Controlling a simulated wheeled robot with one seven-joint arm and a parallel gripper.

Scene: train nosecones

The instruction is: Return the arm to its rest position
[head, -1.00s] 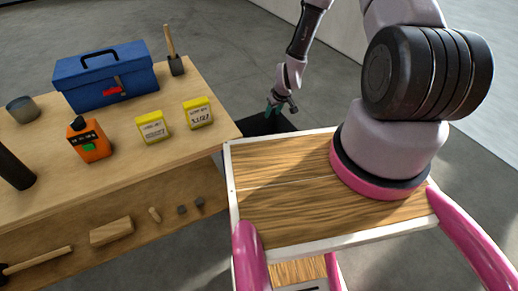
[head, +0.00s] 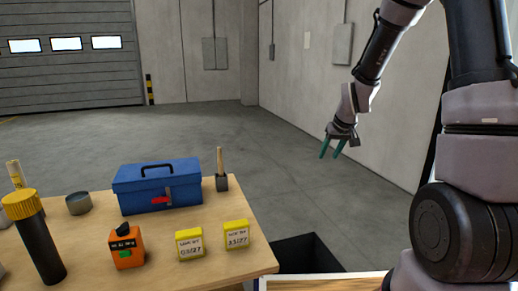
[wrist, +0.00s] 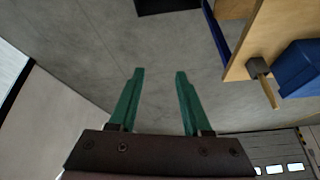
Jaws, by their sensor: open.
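My gripper (head: 333,148) hangs at the end of my arm on the right side of the head view, above the grey floor and to the right of the workbench. Its two green fingers are apart with nothing between them. In the wrist view my gripper (wrist: 157,75) also shows open and empty, with bare floor beyond the fingertips. My arm bends down from the top right of the head view and touches nothing that I can see.
The wooden workbench (head: 80,240) holds a blue toolbox (head: 157,186), a mallet (head: 221,170), an orange box (head: 126,248), two yellow boxes (head: 190,244) and a dark cylinder (head: 36,240). A black bin (head: 305,255) stands beside it. A wall (head: 310,80) is behind my arm.

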